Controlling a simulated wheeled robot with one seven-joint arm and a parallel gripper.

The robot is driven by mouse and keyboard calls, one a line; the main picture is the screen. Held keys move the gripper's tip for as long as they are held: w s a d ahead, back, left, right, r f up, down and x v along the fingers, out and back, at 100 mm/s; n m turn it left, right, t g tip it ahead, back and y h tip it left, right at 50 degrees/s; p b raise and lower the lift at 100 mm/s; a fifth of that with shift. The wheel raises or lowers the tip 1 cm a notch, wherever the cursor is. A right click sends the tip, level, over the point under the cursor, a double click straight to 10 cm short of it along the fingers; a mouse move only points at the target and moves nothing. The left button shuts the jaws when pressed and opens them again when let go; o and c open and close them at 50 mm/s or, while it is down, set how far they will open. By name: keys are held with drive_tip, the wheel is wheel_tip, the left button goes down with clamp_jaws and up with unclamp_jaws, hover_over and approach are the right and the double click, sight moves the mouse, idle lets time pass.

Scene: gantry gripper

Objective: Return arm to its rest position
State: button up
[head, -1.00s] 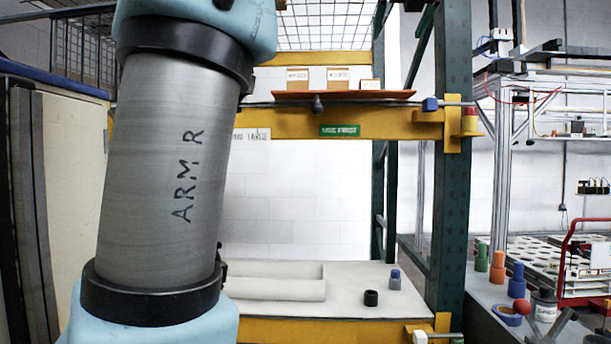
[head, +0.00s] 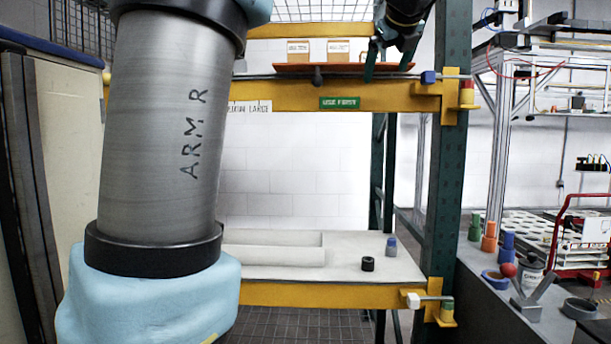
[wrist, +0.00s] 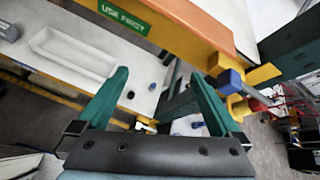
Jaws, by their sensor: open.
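My arm's grey link marked "ARM R" (head: 165,130) fills the left part of the head view, between black collars and pale blue joints. My gripper (head: 390,66) hangs fingers-down at the top of the head view, in front of the upper shelf's right part. Its green fingers are apart with nothing between them. In the wrist view my gripper (wrist: 160,80) also shows open and empty, close to the orange shelf beam (wrist: 185,28) and the blue beam knob (wrist: 230,82). I cannot tell whether it touches the shelf. The middle of the arm's path to the gripper is out of view.
The upper shelf's orange tray (head: 330,68) holds small boxes. The lower shelf (head: 335,268) carries a white trough (head: 275,256), a black ring (head: 368,264) and a blue-grey piece (head: 391,248). A dark green post (head: 450,160) stands right. A grey bench (head: 490,270) holds coloured parts.

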drive_tip(key=a+f+n+g, duration=0.2)
drive_tip(key=a+f+n, duration=0.2)
drive_tip(key=f, duration=0.5)
drive_tip(key=a+f+n+g, duration=0.2)
drive_tip(key=a+f+n, duration=0.25)
drive_tip(key=f, duration=0.45)
drive_tip(key=a+f+n+g, duration=0.1)
drive_tip(key=a+f+n, duration=0.35)
drive_tip(key=f, duration=0.55)
drive_tip(key=s+a+f+n+g, duration=0.2)
drive_tip(key=s+a+f+n, duration=0.3)
drive_tip(key=s+f+n, duration=0.4)
drive_tip(key=s+a+f+n+g, duration=0.3)
drive_tip(key=s+a+f+n, duration=0.3)
drive_tip(key=f, duration=0.5)
drive_tip(key=s+n, duration=0.2)
drive_tip(key=s, duration=0.1)
drive_tip(key=shift+a+f+n, duration=0.3)
drive_tip(key=shift+n, duration=0.1)
drive_tip(key=shift+c, duration=0.2)
